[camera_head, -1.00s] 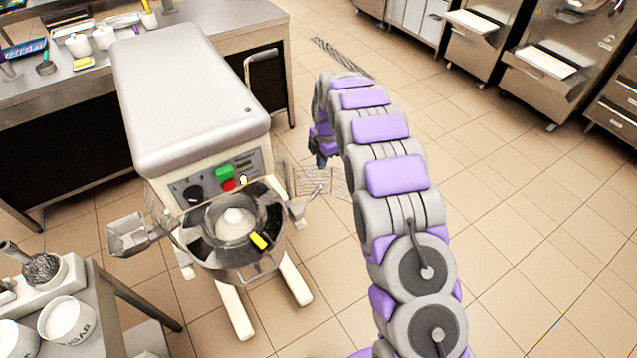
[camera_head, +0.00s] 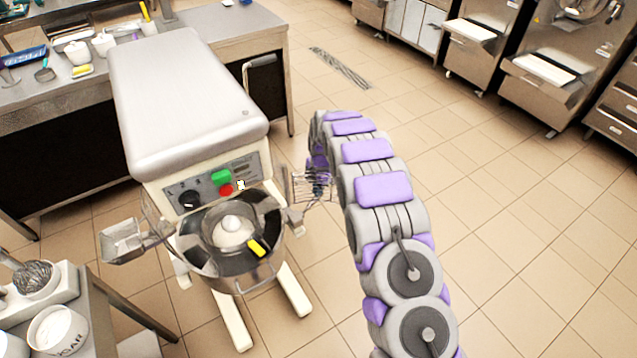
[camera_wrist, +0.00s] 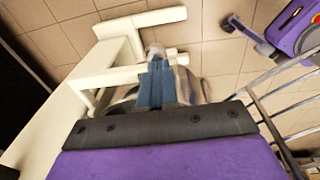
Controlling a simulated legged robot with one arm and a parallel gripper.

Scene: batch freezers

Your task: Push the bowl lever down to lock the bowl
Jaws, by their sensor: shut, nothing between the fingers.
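The mixer (camera_head: 185,95) stands at left centre in the head view, with its steel bowl (camera_head: 228,265) at the front. A lever with a dark grip (camera_head: 262,62) sticks up on the mixer's far right side; I cannot tell whether it is the bowl lever. My gripper (camera_head: 318,186) is low to the right of the bowl, partly behind a wire guard. In the wrist view my gripper (camera_wrist: 157,62) is shut and empty, pointing at the mixer's cream frame (camera_wrist: 120,55). The bowl is mostly hidden behind the fingers there. No contact with a lever shows.
The wire guard (camera_head: 312,184) stands out to the right of the bowl, and its bars show in the wrist view (camera_wrist: 262,105). A metal chute (camera_head: 120,240) juts out left. Counters stand behind and at lower left. Tiled floor (camera_head: 500,230) is clear to the right.

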